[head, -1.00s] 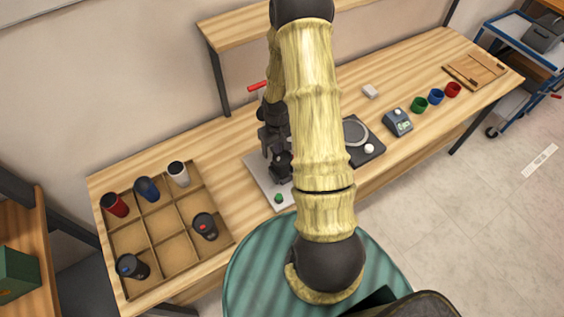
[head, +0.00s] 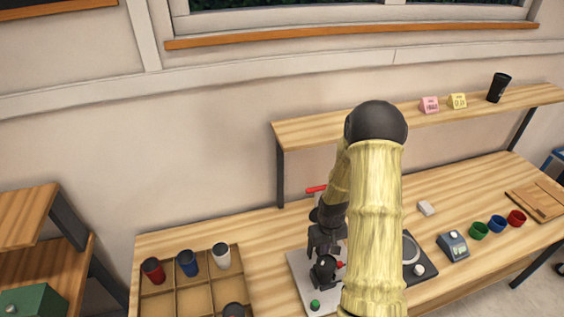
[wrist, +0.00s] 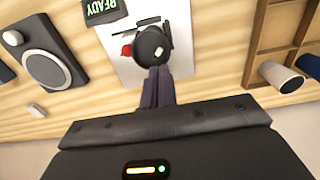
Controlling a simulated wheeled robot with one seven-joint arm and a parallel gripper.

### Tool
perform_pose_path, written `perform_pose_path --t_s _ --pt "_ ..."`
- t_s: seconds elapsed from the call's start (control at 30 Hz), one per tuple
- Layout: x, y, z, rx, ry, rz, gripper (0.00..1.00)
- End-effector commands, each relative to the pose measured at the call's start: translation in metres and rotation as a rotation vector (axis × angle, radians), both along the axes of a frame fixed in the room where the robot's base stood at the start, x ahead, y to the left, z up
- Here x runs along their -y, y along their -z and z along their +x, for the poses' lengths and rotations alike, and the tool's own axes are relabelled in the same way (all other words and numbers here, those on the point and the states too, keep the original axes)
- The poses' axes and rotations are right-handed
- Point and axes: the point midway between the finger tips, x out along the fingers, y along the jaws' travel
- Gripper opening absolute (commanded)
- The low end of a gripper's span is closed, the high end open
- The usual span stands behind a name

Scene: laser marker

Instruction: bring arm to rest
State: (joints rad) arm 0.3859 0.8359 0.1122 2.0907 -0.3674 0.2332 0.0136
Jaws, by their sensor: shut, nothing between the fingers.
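My arm reaches forward over the bench in the head view. My gripper (head: 325,254) hangs over the laser marker's pale base plate (head: 300,268), and in the wrist view its two dark fingers (wrist: 158,73) are together with nothing between them. A black rounded object (head: 325,272) stands on the plate just beyond the fingertips. It also shows in the wrist view (wrist: 150,43), where the fingers partly overlap it; I cannot tell whether they touch. My forearm hides part of the marker.
A wooden divided tray (head: 190,298) with several cups is at left. A dial device (head: 453,245), green, blue and red cups, and a wooden board (head: 535,203) are at right. A raised shelf (head: 300,132) runs behind my arm. Bench space between tray and marker is clear.

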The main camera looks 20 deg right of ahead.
Motion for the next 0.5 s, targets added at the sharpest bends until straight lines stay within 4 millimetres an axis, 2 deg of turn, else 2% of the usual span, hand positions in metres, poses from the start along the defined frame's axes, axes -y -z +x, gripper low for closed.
perform_pose_path --t_s 0.13,0.23,0.5 --pt "-0.002 -0.004 0.000 0.004 -0.001 -0.003 0.00" --pt "-0.008 -0.015 0.000 0.015 -0.004 -0.012 0.00" --pt "-0.044 -0.075 -0.017 0.077 0.000 -0.042 0.00"
